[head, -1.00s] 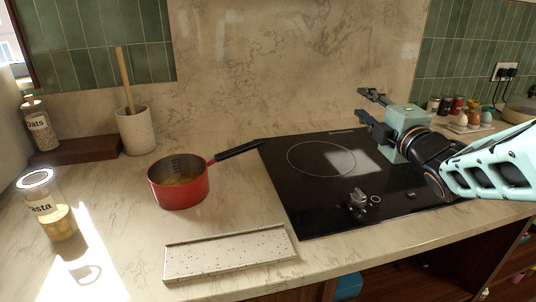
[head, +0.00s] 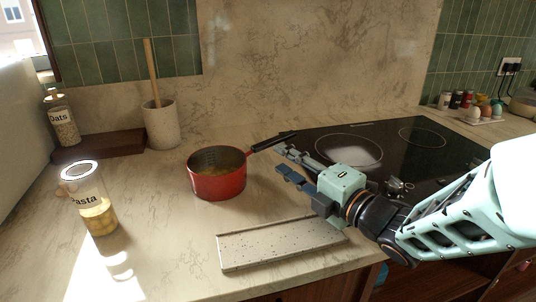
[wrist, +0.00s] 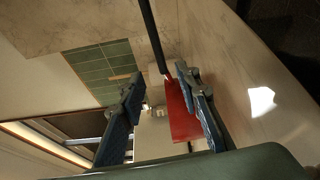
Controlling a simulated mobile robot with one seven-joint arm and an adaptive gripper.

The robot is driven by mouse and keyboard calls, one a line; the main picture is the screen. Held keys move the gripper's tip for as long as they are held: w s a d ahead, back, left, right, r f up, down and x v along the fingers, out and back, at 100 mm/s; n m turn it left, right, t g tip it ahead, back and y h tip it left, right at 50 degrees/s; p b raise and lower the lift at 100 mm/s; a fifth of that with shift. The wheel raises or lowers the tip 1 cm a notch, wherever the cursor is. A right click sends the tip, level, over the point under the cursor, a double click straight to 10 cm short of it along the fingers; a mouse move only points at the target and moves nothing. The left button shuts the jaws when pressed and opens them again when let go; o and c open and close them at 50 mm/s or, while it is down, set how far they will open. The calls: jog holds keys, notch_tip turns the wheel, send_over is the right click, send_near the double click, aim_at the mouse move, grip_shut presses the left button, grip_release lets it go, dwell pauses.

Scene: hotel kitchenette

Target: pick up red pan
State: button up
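The red pan (head: 217,183) stands upright on the counter, left of the black hob, with some yellowish contents inside. Its black handle (head: 270,142) points right and back toward the hob. My gripper (head: 281,163) is open and empty, just right of the pan and in front of the handle, pointing left. In the wrist view the pan (wrist: 180,112) shows as a red shape by the right finger, and the black handle (wrist: 153,35) runs up to the top edge. The open fingers (wrist: 160,100) show on both sides. I cannot tell whether a finger touches the pan.
A speckled tray (head: 240,252) lies in front of the pan, below my gripper. A pasta jar (head: 92,205) stands at left. A utensil crock (head: 161,125) and an oats jar (head: 62,120) on a dark board (head: 105,145) stand behind. The hob (head: 440,150) is at right.

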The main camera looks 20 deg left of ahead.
aim_at(262, 148)
jog(key=x, duration=0.3)
jog(key=shift+w+a, duration=0.25)
jog(key=shift+a, duration=0.05)
jog(key=x, duration=0.5)
jog(key=shift+a+f+b, duration=0.15)
jog(key=shift+a+b, duration=0.2)
jog(key=shift+a, duration=0.05)
grip_shut()
